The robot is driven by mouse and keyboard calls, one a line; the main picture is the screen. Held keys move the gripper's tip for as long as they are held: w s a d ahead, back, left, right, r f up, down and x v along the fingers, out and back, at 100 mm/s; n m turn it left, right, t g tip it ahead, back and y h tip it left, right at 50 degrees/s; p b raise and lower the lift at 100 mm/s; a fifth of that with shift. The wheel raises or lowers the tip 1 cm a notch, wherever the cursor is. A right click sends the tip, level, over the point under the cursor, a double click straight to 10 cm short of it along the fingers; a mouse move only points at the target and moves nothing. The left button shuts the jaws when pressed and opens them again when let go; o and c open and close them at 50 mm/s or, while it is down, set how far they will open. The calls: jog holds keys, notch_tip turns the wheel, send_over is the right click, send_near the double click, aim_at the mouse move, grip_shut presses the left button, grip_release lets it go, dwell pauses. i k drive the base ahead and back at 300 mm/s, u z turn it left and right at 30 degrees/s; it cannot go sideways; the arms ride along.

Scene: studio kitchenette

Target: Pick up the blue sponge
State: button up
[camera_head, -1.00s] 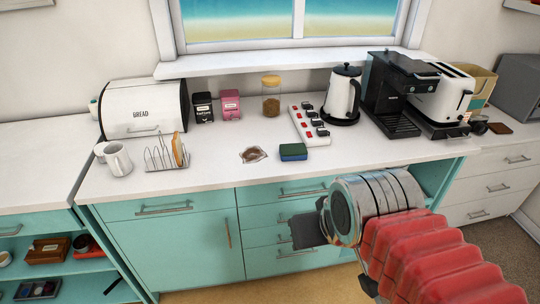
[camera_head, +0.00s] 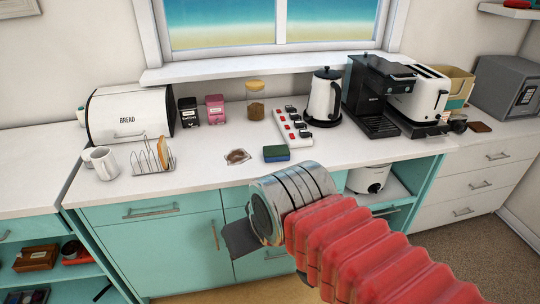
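The blue sponge (camera_head: 276,153) lies on the white counter (camera_head: 205,176), near its front edge and right of a small brown item. My gripper (camera_head: 238,240) is in front of the cabinet drawers, below the counter top and apart from the sponge. One dark flat finger shows; the rest is hidden behind my wrist, so I cannot tell how far it is open.
A power strip (camera_head: 292,128), kettle (camera_head: 323,97) and coffee machine (camera_head: 372,97) stand right of and behind the sponge. A toast rack (camera_head: 152,157) and mugs (camera_head: 103,163) stand to the left. The counter just in front of the sponge is clear.

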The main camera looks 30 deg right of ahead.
aim_at(276, 153)
jog(key=z, duration=0.05)
jog(key=i, duration=1)
jog(key=u, duration=0.05)
